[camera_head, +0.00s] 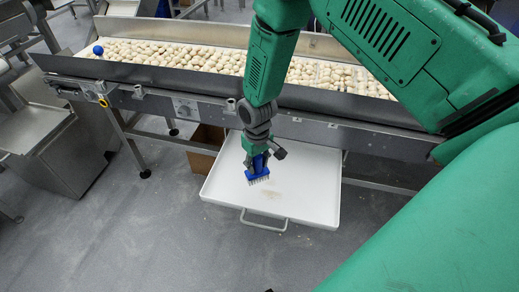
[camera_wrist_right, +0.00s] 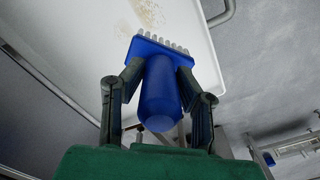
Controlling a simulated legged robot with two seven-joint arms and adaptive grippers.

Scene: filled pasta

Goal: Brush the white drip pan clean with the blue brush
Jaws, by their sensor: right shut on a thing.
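The white drip pan (camera_head: 318,200) sits low under the front of the conveyor, with a metal handle on its near edge. A faint brownish patch of residue (camera_head: 272,194) lies on its floor; it also shows in the right wrist view (camera_wrist_right: 150,14). My right gripper (camera_head: 262,152) is shut on the blue brush (camera_wrist_right: 160,90), holding its handle between both fingers. The brush's pale bristles (camera_head: 258,180) point down over the pan, just left of the residue. I cannot tell whether the bristles touch the pan. My left gripper is not in view.
A long conveyor (camera_head: 225,96) full of pale filled pasta runs above and behind the pan. A blue ball (camera_head: 98,50) is at its left end. A brown cardboard box (camera_head: 204,146) stands behind the pan's left side. Grey floor (camera_head: 130,235) is clear in front and left.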

